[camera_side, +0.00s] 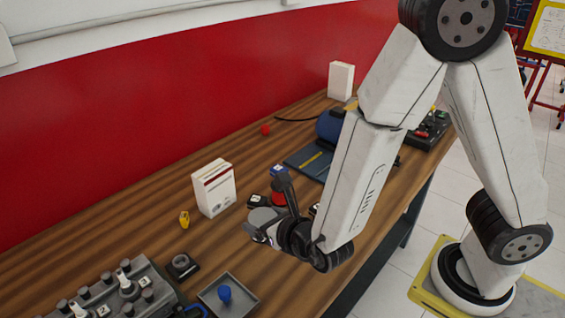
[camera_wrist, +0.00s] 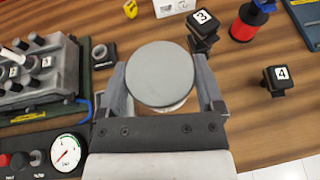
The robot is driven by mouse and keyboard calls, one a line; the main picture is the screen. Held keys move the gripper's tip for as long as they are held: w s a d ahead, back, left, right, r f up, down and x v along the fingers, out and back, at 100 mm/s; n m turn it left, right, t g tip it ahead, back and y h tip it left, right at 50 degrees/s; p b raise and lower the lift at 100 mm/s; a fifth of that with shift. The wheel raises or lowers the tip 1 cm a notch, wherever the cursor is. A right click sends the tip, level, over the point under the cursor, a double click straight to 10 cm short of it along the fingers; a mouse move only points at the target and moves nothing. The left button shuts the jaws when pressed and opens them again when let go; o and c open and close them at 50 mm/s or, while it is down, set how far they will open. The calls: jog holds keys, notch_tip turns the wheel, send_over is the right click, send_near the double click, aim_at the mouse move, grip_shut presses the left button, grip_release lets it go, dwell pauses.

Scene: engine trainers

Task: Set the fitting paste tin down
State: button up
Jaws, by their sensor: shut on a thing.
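The fitting paste tin (camera_wrist: 160,74) has a round grey lid and a paler side below it. In the wrist view it sits between the two fingers of my gripper (camera_wrist: 162,92), which is shut on it. In the side view the tin (camera_side: 262,216) shows only in part beside my gripper (camera_side: 266,236), over the wooden bench (camera_side: 110,225). I cannot tell whether its bottom touches the bench.
A white box (camera_side: 213,187) and a yellow piece (camera_side: 184,219) stand behind. The engine block (camera_side: 120,290) and a grey tray (camera_side: 240,287) with a blue part are near the front. Black blocks numbered 3 (camera_wrist: 202,30) and 4 (camera_wrist: 278,80) stand to the right in the wrist view.

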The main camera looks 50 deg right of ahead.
jog(key=shift+w+d+m+h, duration=0.15)
jog(key=shift+d+m+h, duration=0.2)
jog(key=shift+d, duration=0.2)
jog(key=s+d+m+g+h, duration=0.3)
jog(key=d+m+g+h, duration=0.25)
jog(key=d, duration=0.65)
jog(key=s+d+m+g+h, duration=0.4)
jog(key=d+m, duration=0.3)
jog(key=d, duration=0.6)
jog(key=s+d+m+g+h, duration=0.1)
jog(key=s+d+m+g, duration=0.4)
jog(key=s+d+g, duration=0.1)
jog(key=shift+s+d+h, duration=0.25)
jog(key=shift+s+h, duration=0.05)
jog(key=shift+s, duration=0.3)
jog(key=shift+w+r, duration=0.1)
